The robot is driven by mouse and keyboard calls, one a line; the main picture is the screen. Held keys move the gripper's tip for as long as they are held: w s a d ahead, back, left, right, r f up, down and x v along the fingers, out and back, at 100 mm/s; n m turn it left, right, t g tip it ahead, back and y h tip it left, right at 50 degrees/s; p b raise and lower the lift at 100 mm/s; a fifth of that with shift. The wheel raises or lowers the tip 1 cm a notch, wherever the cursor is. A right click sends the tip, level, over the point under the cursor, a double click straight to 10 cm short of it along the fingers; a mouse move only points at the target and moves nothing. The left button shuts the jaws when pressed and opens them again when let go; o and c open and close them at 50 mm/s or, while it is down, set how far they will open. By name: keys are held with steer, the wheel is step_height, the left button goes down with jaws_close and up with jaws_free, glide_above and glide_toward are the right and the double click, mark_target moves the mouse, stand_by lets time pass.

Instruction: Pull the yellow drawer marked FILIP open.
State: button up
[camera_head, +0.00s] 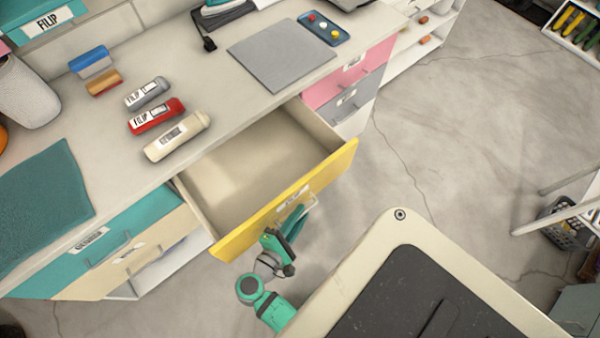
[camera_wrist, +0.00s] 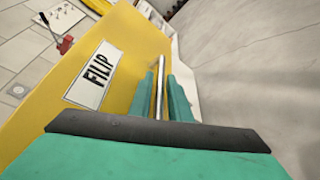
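The yellow drawer (camera_head: 285,205) is pulled well out of the counter, and its empty beige inside shows from above. In the wrist view its yellow front (camera_wrist: 125,50) carries a white label reading FILIP (camera_wrist: 93,76). My gripper (camera_head: 296,215) is at the outer side of the drawer front, by the handle. In the wrist view the two green fingers of my gripper (camera_wrist: 160,95) stand on either side of the metal handle bar (camera_wrist: 159,85). They look closed around the bar, and the far end of the grip is partly hidden.
Pink (camera_head: 350,75) and grey (camera_head: 350,100) drawers are shut to the right; teal (camera_head: 110,240) and cream (camera_head: 130,255) drawers are shut to the left. Several bottles, a grey mat (camera_head: 280,55) and a teal mat (camera_head: 45,205) lie on the counter.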

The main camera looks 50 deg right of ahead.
steer(key=shift+a, duration=0.1)
steer(key=v, duration=1)
steer(key=shift+a, duration=0.3)
steer(key=shift+s+r, duration=0.1)
